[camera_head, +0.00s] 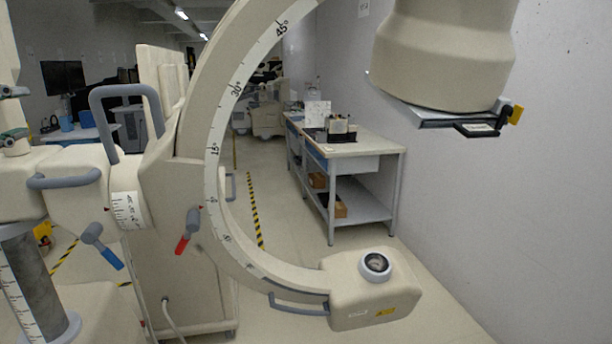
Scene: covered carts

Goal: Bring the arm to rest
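A large cream C-shaped arm (210,165) with a degree scale along its curve fills the middle of the view. Its lower end carries a box-like unit (350,300) with a round dark-faced dial on top. Its upper end carries a wide cream cylinder (440,60) with a flat dark-edged plate under it. A cream carriage with grey handles (125,100) holds the arm at the left. A red-tipped lever (187,232) and a blue-tipped lever (103,247) stick out from it. Neither of my grippers is in view.
A cream workbench (370,140) with a lower shelf stands against the right wall. Yellow-black striped tape (255,210) marks the floor. Monitors (63,76) and another cream machine (265,115) stand farther back. Floor shows free between the arm and the bench.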

